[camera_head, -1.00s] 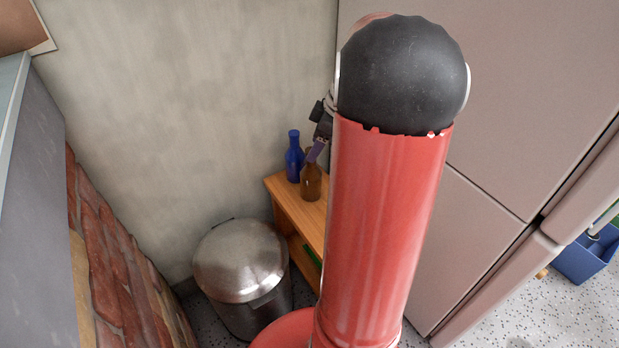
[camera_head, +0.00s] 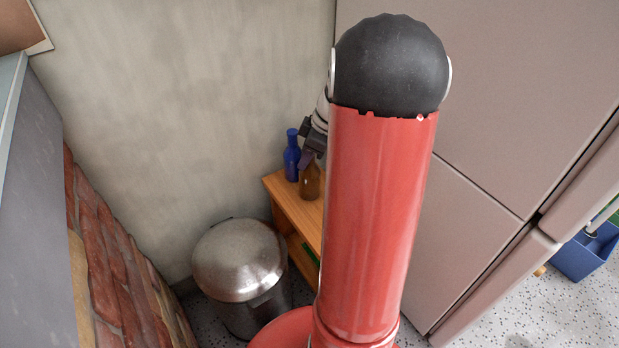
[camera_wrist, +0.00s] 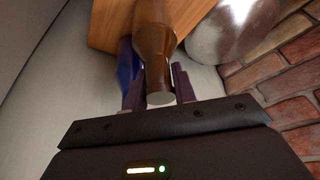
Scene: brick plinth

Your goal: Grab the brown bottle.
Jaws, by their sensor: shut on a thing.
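The brown bottle (camera_head: 310,183) stands upright on a wooden shelf unit (camera_head: 298,207) in the head view. Its neck is between the fingers of my gripper (camera_head: 311,158), which reaches down from above. In the wrist view the brown bottle (camera_wrist: 154,50) shows large, with its top between the two purple fingers of my gripper (camera_wrist: 160,88). My gripper is shut on the bottle's neck. Part of the shelf unit and of my gripper is hidden behind my red arm in the head view.
A blue bottle (camera_head: 291,158) stands close to the left of the brown one, and also shows in the wrist view (camera_wrist: 127,65). A metal bin (camera_head: 240,262) stands in front of the shelf unit. A brick plinth (camera_head: 110,260) is at the left, a fridge (camera_head: 480,110) at the right.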

